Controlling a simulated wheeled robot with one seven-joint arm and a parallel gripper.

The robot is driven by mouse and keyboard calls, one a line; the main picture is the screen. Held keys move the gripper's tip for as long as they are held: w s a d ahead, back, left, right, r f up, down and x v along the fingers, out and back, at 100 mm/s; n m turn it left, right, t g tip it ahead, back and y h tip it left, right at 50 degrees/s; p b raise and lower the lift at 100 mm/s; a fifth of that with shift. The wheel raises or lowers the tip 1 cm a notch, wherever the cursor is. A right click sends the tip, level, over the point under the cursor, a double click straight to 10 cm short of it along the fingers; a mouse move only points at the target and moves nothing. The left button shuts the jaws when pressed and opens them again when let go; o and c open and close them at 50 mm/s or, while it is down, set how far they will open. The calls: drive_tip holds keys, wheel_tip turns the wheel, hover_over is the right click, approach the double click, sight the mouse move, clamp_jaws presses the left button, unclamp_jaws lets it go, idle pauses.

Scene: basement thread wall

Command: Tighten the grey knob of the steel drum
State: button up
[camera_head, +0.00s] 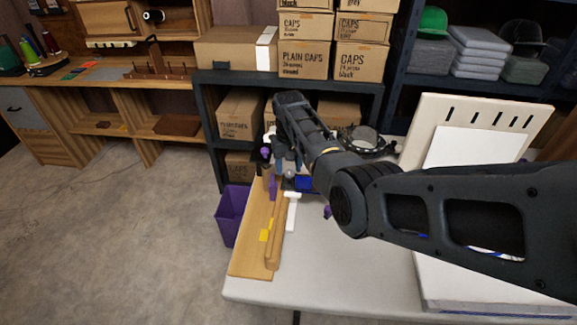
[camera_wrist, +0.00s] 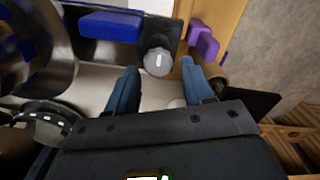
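The grey knob (camera_wrist: 157,61) is round with a white mark on its face, and stands at the top middle of the wrist view. My gripper (camera_wrist: 159,67) is open, with one blue finger to the left of the knob and one to the right. The fingertips are close to the knob, with gaps visible; I cannot tell whether either touches it. A shiny curved metal body, apparently the steel drum (camera_wrist: 62,65), fills the left of the wrist view. In the head view my arm covers much of this area and the knob is hard to make out.
A blue block (camera_wrist: 110,25) and a purple block (camera_wrist: 202,42) flank the knob. In the head view, a wooden board (camera_head: 250,258) lies along the left edge of the white table (camera_head: 330,275). A purple bin (camera_head: 231,215) stands beside the table, and dark shelves with boxes stand behind.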

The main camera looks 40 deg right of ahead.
sight(289, 169)
drive_tip(key=shift+o, duration=0.5)
drive_tip(key=shift+f, duration=0.1)
drive_tip(key=shift+r, duration=3.9)
